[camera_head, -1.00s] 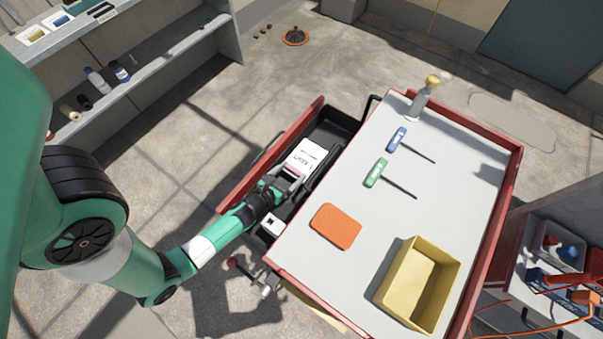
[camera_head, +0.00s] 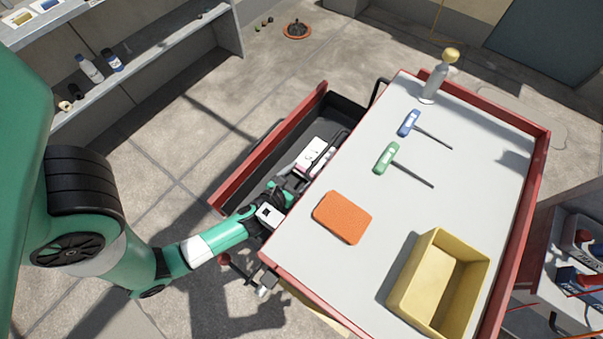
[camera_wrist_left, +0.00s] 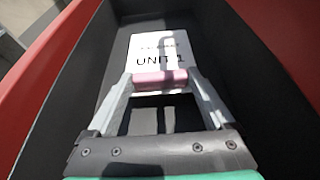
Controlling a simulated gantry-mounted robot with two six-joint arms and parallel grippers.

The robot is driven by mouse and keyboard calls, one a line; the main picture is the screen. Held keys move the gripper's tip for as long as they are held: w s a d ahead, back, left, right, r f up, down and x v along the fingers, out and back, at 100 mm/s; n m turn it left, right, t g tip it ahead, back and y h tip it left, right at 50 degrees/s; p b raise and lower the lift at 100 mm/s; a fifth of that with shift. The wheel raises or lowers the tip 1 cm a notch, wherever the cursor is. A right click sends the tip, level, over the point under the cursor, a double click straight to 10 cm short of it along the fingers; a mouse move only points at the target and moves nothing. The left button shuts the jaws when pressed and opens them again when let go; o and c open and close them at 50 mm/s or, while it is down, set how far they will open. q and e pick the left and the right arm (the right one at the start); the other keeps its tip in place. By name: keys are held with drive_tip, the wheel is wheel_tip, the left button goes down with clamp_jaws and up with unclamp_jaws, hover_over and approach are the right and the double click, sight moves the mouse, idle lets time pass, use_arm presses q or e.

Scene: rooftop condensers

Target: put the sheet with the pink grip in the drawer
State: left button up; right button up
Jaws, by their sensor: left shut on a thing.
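A white sheet marked "UNIT 1" (camera_wrist_left: 158,48) has a pink grip (camera_wrist_left: 160,78) along its near edge. My left gripper (camera_wrist_left: 160,86) is shut on the pink grip in the left wrist view. In the head view the sheet (camera_head: 313,152) and my left gripper (camera_head: 296,186) are inside the open drawer (camera_head: 262,160), which has a red front and dark inside. The sheet lies between the dark drawer walls (camera_wrist_left: 252,75). I cannot tell whether it touches the drawer floor. The tabletop edge hides part of the drawer. My right gripper is not in view.
The grey cart top (camera_head: 380,215) borders the drawer on the right. It carries an orange pad (camera_head: 342,217), a yellow bin (camera_head: 440,275), green (camera_head: 387,158) and blue (camera_head: 409,123) T-handle tools, and a spray bottle (camera_head: 436,78). Open floor lies left of the drawer.

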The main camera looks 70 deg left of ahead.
use_arm(q)
drive_tip(key=shift+f, duration=0.6)
drive_tip(key=o, duration=1.1)
drive_tip(key=shift+r, duration=0.3)
drive_tip(key=shift+r+p, duration=0.3)
drive_tip(key=shift+r, duration=0.25)
drive_tip(key=p+v, duration=0.1)
drive_tip(key=v, duration=0.8)
drive_tip(key=shift+f, duration=0.2)
drive_tip(key=shift+p+v, duration=0.35)
drive_tip(key=shift+v, duration=1.15)
